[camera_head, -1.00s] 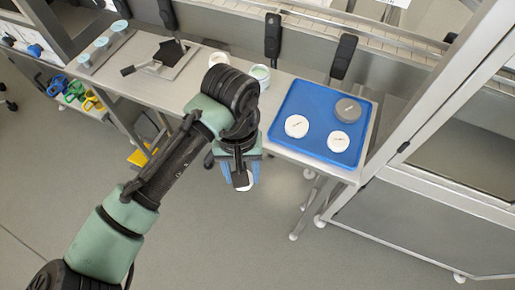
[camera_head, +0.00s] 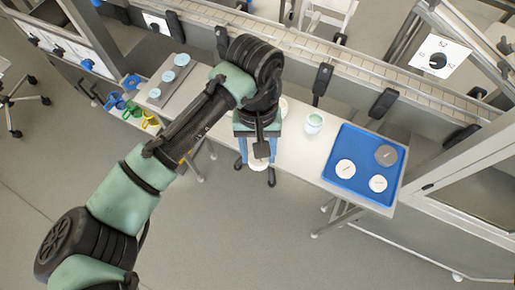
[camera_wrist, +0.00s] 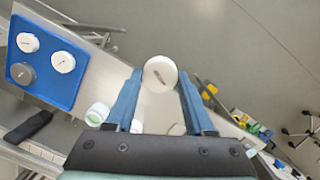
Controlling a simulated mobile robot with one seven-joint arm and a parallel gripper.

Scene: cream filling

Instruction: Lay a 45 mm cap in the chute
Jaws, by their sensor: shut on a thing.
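My gripper (camera_head: 258,150) is shut on a white round cap (camera_wrist: 160,73), gripped between the two blue fingers in the wrist view. The cap (camera_head: 259,164) also shows below the fingers in the head view, in front of the bench's near edge. A mark shows on its face, too small to read. A white panel with a dark round hole (camera_head: 438,62) and small markings, one like "52", stands at the upper right of the head view, far from my gripper. Another white panel (camera_head: 156,23) stands at the upper left. I cannot tell which is the task's chute.
A blue tray (camera_head: 342,194) on the bench (camera_head: 297,158) holds two white caps (camera_head: 345,169) and one grey cap (camera_head: 386,155). A pale jar (camera_head: 313,123) stands left of it. A rail (camera_head: 350,68) with black posts runs behind. Metal frames stand right; floor in front is open.

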